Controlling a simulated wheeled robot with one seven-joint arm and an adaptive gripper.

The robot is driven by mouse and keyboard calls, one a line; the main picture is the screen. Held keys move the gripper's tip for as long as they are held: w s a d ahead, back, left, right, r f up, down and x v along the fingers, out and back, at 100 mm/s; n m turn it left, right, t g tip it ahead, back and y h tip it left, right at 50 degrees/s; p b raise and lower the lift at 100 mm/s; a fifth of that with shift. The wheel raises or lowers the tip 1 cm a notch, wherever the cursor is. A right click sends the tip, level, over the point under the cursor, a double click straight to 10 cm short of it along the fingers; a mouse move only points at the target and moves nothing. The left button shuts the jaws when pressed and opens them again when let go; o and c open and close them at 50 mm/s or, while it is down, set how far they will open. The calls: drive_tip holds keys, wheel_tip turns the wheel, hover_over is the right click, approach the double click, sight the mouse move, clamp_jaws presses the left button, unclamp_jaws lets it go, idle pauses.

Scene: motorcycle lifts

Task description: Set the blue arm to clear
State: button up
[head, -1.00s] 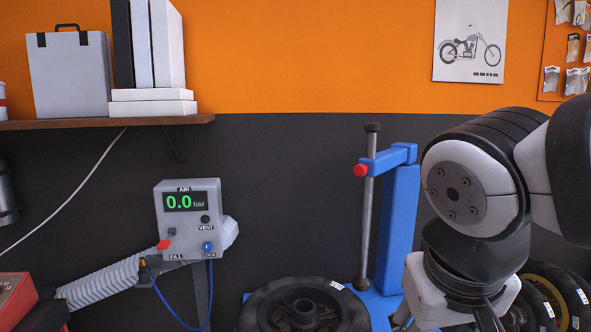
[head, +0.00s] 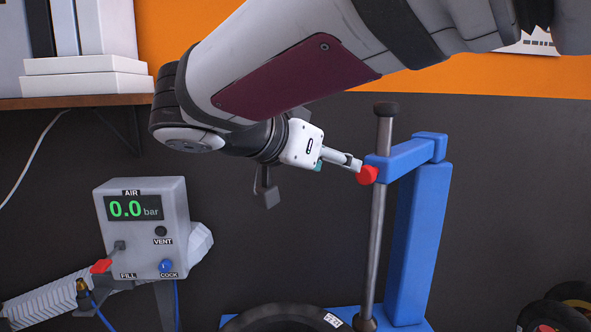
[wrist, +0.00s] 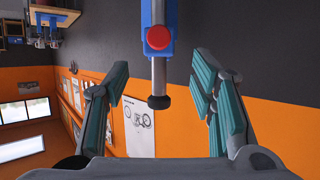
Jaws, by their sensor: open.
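The blue arm (head: 408,156) reaches out from the top of a blue column (head: 419,245) to a vertical grey post (head: 378,235). A red knob (head: 367,175) is at the arm's near end. My gripper (head: 350,163) is just left of the knob in the head view. In the wrist view my fingers (wrist: 159,75) are spread apart and empty. There the red knob (wrist: 158,37) and the post's black cap (wrist: 158,102) show in the gap between the fingers. I cannot tell whether a finger touches the knob.
A tyre (head: 285,320) lies at the base of the blue column. An air box (head: 145,235) reading 0.0 bar stands to the left, with a hose and red lever. A shelf (head: 75,101) with boxes is at upper left. More tyres (head: 565,310) are at lower right.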

sight(363, 173)
drive_tip(key=p+x, duration=0.1)
drive_tip(key=x, duration=1.2)
drive_tip(key=shift+s+f, duration=0.1)
drive_tip(key=shift+f, duration=0.1)
drive_tip(key=shift+c, duration=0.6)
clamp_jaws()
